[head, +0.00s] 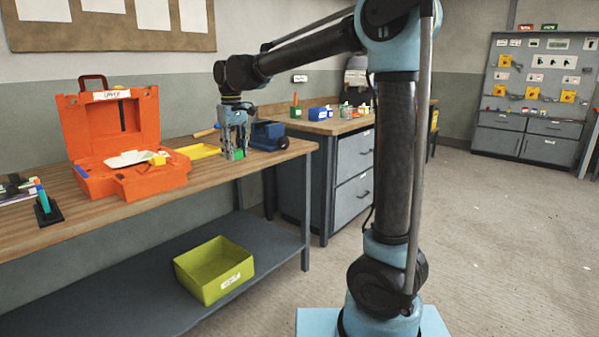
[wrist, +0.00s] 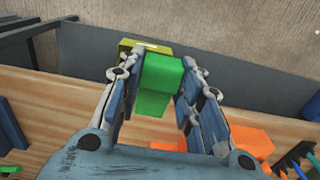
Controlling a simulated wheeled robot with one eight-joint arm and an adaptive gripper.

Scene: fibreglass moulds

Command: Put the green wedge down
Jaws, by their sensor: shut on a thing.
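The green wedge (head: 238,154) is between the fingers of my gripper (head: 235,148), low over the front right part of the wooden bench (head: 110,212). In the wrist view my gripper (wrist: 155,82) is shut on the green wedge (wrist: 161,76), with a finger on each side. The wedge's upper face and one side show; its underside is hidden. I cannot tell whether it touches the bench top.
An open orange case (head: 125,185) stands left on the bench. A yellow-green bin (head: 214,270) sits on the lower shelf. Bare wood lies in front of the tray.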

